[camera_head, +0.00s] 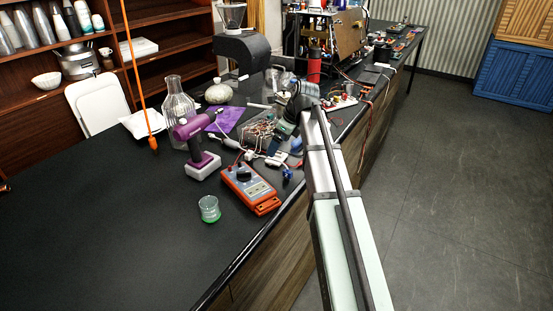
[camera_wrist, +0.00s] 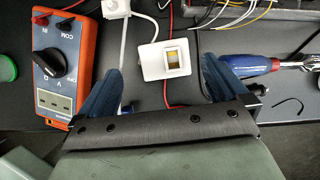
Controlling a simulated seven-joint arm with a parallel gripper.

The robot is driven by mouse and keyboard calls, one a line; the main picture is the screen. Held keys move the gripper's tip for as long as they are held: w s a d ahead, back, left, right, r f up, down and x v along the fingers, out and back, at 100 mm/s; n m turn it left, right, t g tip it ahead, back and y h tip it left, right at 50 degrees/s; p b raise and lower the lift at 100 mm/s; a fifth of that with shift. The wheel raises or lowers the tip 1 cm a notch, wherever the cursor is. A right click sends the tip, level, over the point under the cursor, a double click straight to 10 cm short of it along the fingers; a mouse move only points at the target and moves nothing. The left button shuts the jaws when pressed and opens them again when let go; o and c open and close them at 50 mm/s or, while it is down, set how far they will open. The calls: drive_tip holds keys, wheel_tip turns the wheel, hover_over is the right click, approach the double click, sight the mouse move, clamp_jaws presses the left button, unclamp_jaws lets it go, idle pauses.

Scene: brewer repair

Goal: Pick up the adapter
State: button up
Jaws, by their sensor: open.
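A small white square block with a yellow-brown window, which looks like the adapter (camera_wrist: 166,61), lies on the black counter. In the head view the white block (camera_head: 276,159) is small and partly crowded by other parts. My gripper (camera_wrist: 160,70) is open, with one blue finger on each side of the block in the wrist view. A gap shows between each finger and the block. In the head view my gripper (camera_head: 291,160) is low over the counter, near its front edge. Whether the fingers touch the counter cannot be told.
An orange multimeter (camera_wrist: 66,65) lies close to the left finger. A blue-handled tool (camera_wrist: 245,65) lies by the right finger. A white plug (camera_wrist: 116,8) with a white cable and red wires run nearby.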

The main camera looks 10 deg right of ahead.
sight(278, 155)
drive_tip(key=shift+f, duration=0.75)
drive_tip(key=shift+d+x, duration=0.15)
drive_tip(key=shift+x, duration=0.75)
drive_tip(key=shift+d+x, duration=0.15)
drive_tip(key=shift+x, duration=0.75)
drive_tip(key=shift+f, duration=0.1)
drive_tip(key=shift+c, duration=0.3)
drive_tip(key=c, duration=1)
